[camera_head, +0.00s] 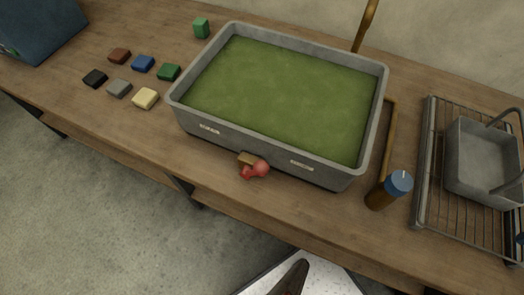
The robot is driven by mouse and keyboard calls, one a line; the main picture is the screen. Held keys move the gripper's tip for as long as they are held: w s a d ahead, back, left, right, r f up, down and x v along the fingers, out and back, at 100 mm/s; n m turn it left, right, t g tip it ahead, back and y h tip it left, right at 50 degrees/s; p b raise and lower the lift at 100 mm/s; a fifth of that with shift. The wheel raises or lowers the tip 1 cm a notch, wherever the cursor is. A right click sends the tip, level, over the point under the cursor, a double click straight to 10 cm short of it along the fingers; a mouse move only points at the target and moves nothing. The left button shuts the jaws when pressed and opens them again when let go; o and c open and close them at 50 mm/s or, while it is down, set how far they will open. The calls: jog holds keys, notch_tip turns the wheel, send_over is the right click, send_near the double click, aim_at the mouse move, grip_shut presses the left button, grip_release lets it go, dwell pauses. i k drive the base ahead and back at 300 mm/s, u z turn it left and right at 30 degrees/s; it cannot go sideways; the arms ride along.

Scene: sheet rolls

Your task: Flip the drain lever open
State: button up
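A grey rectangular basin (330,164) stands on the wooden table, filled with murky green liquid. At the bottom of its front wall a brass-coloured drain fitting (246,158) sticks out, with a red lever (248,171) ending in a round red knob. The lever lies low at the fitting; its exact angle is hard to tell. A dark, tapered part of my own arm shows at the bottom edge of the view. My gripper's fingers are not in view, and nothing touches the lever.
Several small coloured blocks (145,98) lie left of the basin. A blue-capped bottle (383,192) stands at the front right. A wire rack (430,165) holds a grey basket (483,165). The table's front edge below the lever is clear.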

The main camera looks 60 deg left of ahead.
aim_at(260, 168)
jog(key=u, duration=0.25)
jog(key=k, duration=0.65)
jog(key=u, duration=1.9)
jog(key=k, duration=0.5)
jog(key=u, duration=0.4)
jog(key=i, duration=0.6)
jog(key=z, duration=0.9)
